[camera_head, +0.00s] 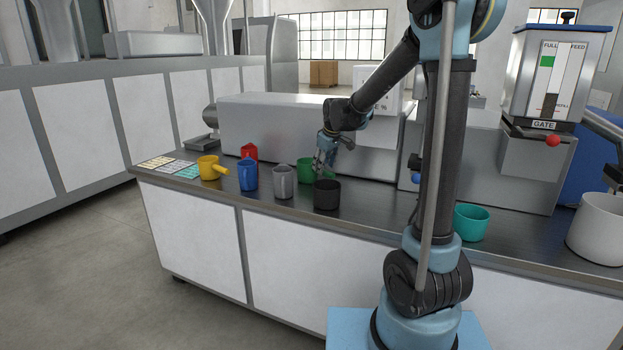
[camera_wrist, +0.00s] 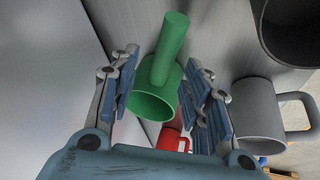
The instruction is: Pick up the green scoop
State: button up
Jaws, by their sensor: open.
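The green scoop (camera_head: 305,169) stands on the metal counter, behind the grey and black cups in the head view. In the wrist view the green scoop (camera_wrist: 154,103) shows its round cup and its straight handle, which points up in the picture. My gripper (camera_head: 325,160) is over the scoop, partly hiding it in the head view. In the wrist view my gripper (camera_wrist: 163,80) is open, with one finger on each side of the scoop and visible gaps between. Whether a finger touches it I cannot tell.
A grey mug (camera_head: 283,183) and a black cup (camera_head: 327,195) stand close in front. A red scoop (camera_head: 249,152), blue mug (camera_head: 248,176) and yellow scoop (camera_head: 209,168) stand to the left. A grey machine housing (camera_head: 290,125) rises behind. A teal cup (camera_head: 471,222) is at right.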

aim_at(305, 174)
jog(key=shift+x, duration=2.6)
jog(key=shift+s, duration=0.15)
jog(key=shift+c, duration=0.6)
grip_shut()
